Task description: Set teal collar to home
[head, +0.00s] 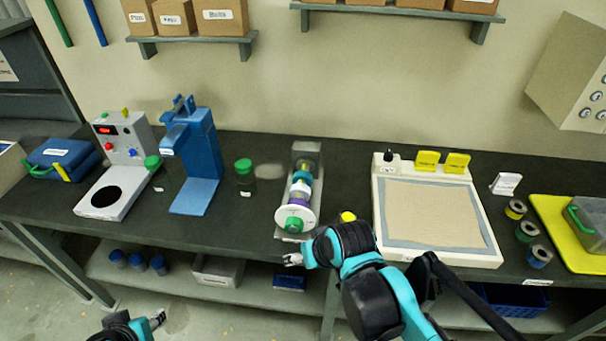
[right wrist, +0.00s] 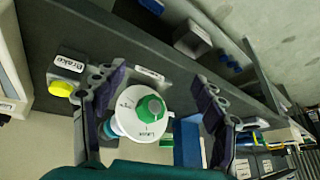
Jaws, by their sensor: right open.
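The screw expeller (head: 305,160) stands on the dark bench, with coloured collars along its shaft. A teal collar (head: 303,177) sits near the far end, with white and purple parts nearer me. A white disc (head: 296,216) with a green knob (head: 293,225) closes the near end. My right gripper (head: 292,260) is at the bench's front edge, just short of the disc. In the right wrist view its open fingers (right wrist: 160,102) stand either side of the white disc (right wrist: 140,112), apart from it. Collars behind the disc are mostly hidden there. My left gripper (head: 157,318) is low, away from the bench.
A yellow knob (head: 348,217) stands right of the expeller, by a "Brake" label (right wrist: 71,64). A sand-coloured tray panel (head: 440,215) lies further right. A green-lidded jar (head: 244,175) and blue press (head: 200,150) stand left.

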